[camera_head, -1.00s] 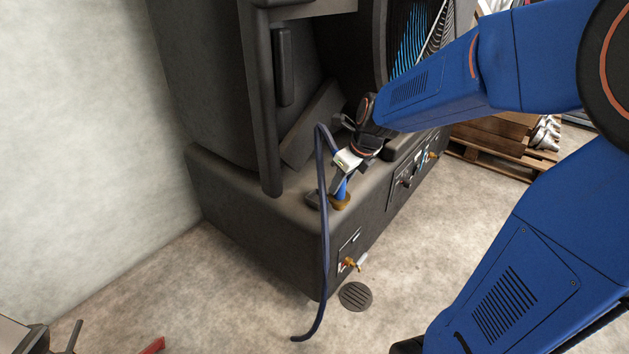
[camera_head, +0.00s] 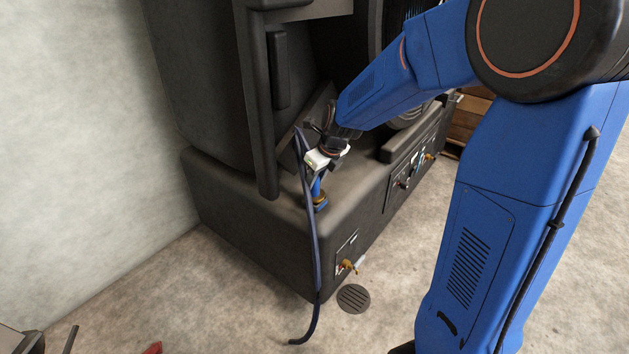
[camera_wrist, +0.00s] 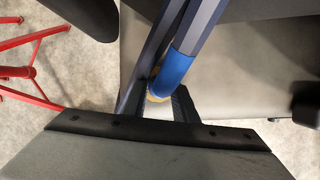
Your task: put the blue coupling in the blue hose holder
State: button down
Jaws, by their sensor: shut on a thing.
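The blue coupling (camera_head: 316,187) hangs below my gripper (camera_head: 317,178), which is shut on it. The coupling points down, with a brass end at its foot. The blue hose holder (camera_head: 321,208) is a small blue piece on the dark machine's ledge. The brass end is at the holder in the head view; I cannot tell whether it is inside or just above. In the wrist view the coupling's blue sleeve (camera_wrist: 176,70) and brass rim show between my fingers (camera_wrist: 162,104). The holder cannot be made out there.
A dark hose (camera_head: 313,240) runs from the gripper area down the machine's front to the floor. The dark machine base (camera_head: 245,215) has brass and white fittings (camera_head: 347,267) on its front. A red frame (camera_wrist: 30,70) shows in the wrist view.

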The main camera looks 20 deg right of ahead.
aim_at(320, 197)
jog(key=shift+f, duration=0.1)
jog(key=c, duration=1.4)
grip_release()
jog(key=shift+c, duration=0.2)
jog(key=v, duration=0.6)
jog(key=s+d, duration=0.5)
jog(key=s, duration=0.6)
jog(key=s+r+n+h, duration=0.1)
jog(key=s+r+n, duration=0.1)
jog(key=s+n, duration=0.8)
jog(key=s+r+n+t+h, duration=0.1)
jog(key=s+n, duration=0.9)
jog(key=n, duration=1)
jog(key=shift+s+d+r, duration=0.25)
jog(key=shift+d+r, duration=0.2)
jog(key=shift+r, duration=0.3)
